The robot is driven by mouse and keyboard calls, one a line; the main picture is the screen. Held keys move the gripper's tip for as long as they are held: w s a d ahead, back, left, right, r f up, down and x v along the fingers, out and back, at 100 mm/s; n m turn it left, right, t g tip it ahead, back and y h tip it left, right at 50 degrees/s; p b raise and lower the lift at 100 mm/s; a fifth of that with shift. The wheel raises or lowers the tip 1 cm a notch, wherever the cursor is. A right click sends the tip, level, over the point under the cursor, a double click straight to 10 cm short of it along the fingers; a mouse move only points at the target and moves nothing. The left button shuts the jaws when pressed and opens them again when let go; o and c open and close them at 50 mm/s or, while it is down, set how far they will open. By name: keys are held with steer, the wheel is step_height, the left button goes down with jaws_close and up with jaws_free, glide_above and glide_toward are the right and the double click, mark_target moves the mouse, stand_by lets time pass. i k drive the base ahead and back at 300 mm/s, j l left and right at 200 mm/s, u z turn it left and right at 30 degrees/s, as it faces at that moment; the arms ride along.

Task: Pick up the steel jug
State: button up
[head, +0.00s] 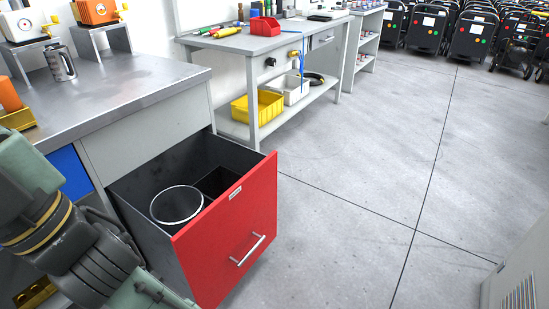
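The steel jug (60,64) stands upright on the grey metal worktop at the upper left of the head view. It is a shiny cylinder with a dark band near its top and what looks like a handle. It stands in front of a small grey riser. Links of my arm fill the lower left corner, well nearer to the camera than the jug. My gripper is outside the picture, so its fingers are not seen.
A red-fronted drawer (240,226) stands open below the worktop (125,88), holding a round dark container with a pale rim (177,205). An orange item (9,96) sits at the worktop's left edge. A second bench (232,43) stands behind.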

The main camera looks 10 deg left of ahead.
mark_target(59, 59)
steer(key=u, duration=1.45)
steer(key=i+j+z, duration=0.7)
steer(key=j, duration=0.3)
steer(key=i+j, duration=0.2)
steer(key=j, duration=0.15)
steer(key=i+j, duration=0.15)
steer(key=j, duration=0.25)
steer(key=i+j, duration=0.2)
steer(key=j, duration=0.15)
